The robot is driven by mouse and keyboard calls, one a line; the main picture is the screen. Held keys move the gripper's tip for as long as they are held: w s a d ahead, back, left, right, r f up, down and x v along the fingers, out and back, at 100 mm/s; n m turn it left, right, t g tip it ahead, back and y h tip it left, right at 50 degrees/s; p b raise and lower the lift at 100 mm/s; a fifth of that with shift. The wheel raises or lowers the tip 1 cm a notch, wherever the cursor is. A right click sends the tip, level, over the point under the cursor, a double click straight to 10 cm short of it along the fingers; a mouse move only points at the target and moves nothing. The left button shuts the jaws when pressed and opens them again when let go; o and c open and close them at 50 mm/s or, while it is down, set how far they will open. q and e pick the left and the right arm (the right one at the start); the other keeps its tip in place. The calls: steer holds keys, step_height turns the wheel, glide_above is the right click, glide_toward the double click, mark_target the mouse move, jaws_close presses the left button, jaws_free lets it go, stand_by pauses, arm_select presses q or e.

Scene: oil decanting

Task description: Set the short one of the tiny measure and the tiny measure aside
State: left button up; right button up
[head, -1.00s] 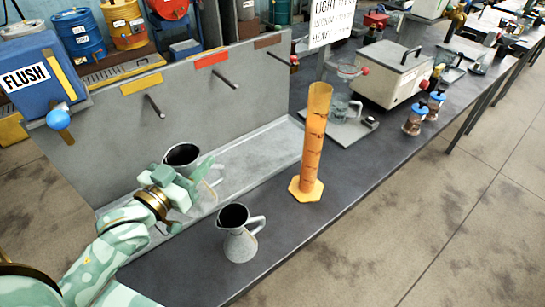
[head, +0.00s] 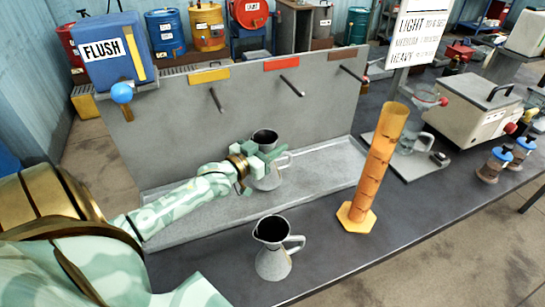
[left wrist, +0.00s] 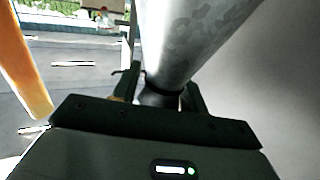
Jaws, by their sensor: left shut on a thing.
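Two small grey metal measures with dark mouths and side handles show in the head view. The rear measure (head: 266,181) is upright at the drip tray, partly hidden by my left gripper (head: 268,158). My left gripper is shut on it near its narrow upper part. In the left wrist view, its mottled grey body (left wrist: 190,38) widens away from the dark neck between the fingers (left wrist: 165,98). The front measure (head: 273,262) stands upright on the dark bench, apart from the gripper. I cannot tell surely which is shorter. My right gripper is out of view.
An orange graduated cylinder (head: 375,168) stands right of the measures. A grey panel (head: 200,135) with pegs rises behind the tray (head: 325,185). Bench between front measure and cylinder is clear.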

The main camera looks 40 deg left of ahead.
arm_select(q)
steer(key=shift+w+a+f+b, duration=0.15)
steer(key=shift+f+b, duration=0.4)
steer(key=shift+f, duration=1.15)
steer(key=shift+f, duration=0.15)
steer(key=o, duration=1.4)
steer(key=s, duration=0.5)
steer(key=s+p, duration=0.1)
steer(key=s, duration=0.1)
steer(key=shift+s+a, duration=0.25)
